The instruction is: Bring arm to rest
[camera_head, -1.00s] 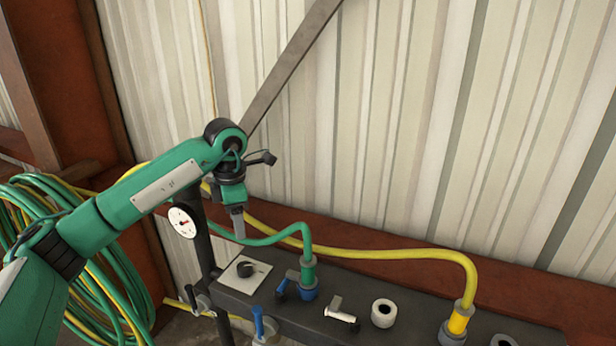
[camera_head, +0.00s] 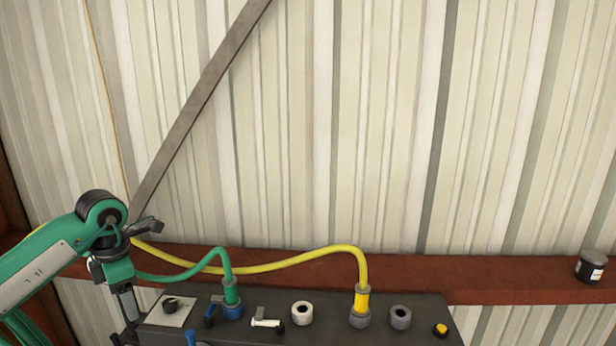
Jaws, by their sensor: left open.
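My left arm comes in from the left edge, green with dark joints. Its gripper (camera_head: 128,303) points down at the lower left, beside the left end of the dark panel (camera_head: 270,331). Its grey fingers are small and partly cut by the bottom of the picture. It is open, and I see nothing held in it. My right gripper is not in view.
The panel carries a black knob on a white plate (camera_head: 173,312), a green hose (camera_head: 204,265), a yellow hose (camera_head: 290,265) and several fittings. A brown beam (camera_head: 480,280) runs behind, with a small jar (camera_head: 591,267) at right. The corrugated wall (camera_head: 390,130) is close behind.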

